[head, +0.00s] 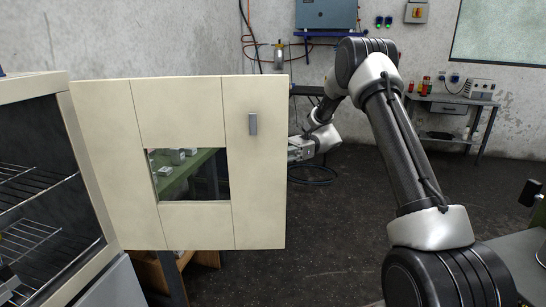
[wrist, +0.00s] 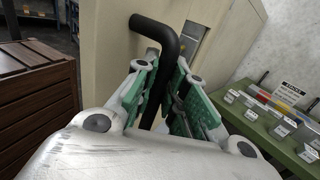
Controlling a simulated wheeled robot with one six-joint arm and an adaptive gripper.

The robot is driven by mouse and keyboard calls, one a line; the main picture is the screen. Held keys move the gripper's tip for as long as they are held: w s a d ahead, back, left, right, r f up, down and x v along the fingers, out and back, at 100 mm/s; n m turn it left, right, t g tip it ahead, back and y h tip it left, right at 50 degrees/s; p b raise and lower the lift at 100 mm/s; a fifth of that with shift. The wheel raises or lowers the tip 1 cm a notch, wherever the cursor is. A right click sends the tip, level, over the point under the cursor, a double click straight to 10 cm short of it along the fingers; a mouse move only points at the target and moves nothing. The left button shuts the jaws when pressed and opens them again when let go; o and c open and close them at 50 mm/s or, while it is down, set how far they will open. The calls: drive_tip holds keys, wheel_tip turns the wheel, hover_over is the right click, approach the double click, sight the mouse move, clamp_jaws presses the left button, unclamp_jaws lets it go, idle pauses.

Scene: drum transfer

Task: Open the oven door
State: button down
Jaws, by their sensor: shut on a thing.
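The cream oven door (head: 255,210) stands swung wide open, with a small window (head: 215,185) and a grey latch plate on its inner face. The oven body (head: 35,85) is at the left, its dark inside and wire racks exposed. My gripper (wrist: 168,75) is shut on the black bent door handle (wrist: 152,27) on the door's outer face. The handle passes between the green finger pads. In the head view my gripper comes in from the right at the door's free edge, and its fingertips and the handle are hidden behind the door.
A green table (wrist: 255,130) with small labelled boxes stands at the right in the wrist view. A brown wooden slatted crate (wrist: 35,85) is at the left. Dark floor (head: 330,225) is clear right of the door; a workbench (head: 455,100) stands by the back wall.

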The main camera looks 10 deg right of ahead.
drive_tip(key=shift+w, duration=0.25)
drive_tip(key=c, duration=1.5)
unclamp_jaws()
drive_tip(key=shift+a, duration=0.15)
drive_tip(key=shift+o, duration=0.2)
drive_tip(key=shift+r, duration=0.1)
wheel_tip(320, 180, up, 10)
drive_tip(key=shift+w, duration=0.35)
wheel_tip(320, 180, down, 8)
drive_tip(key=w+d+m+t+h, duration=0.2)
drive_tip(key=h, duration=0.1)
drive_tip(key=w+d, duration=0.2)
drive_tip(key=w, duration=0.5)
drive_tip(key=shift+w+d, duration=0.3)
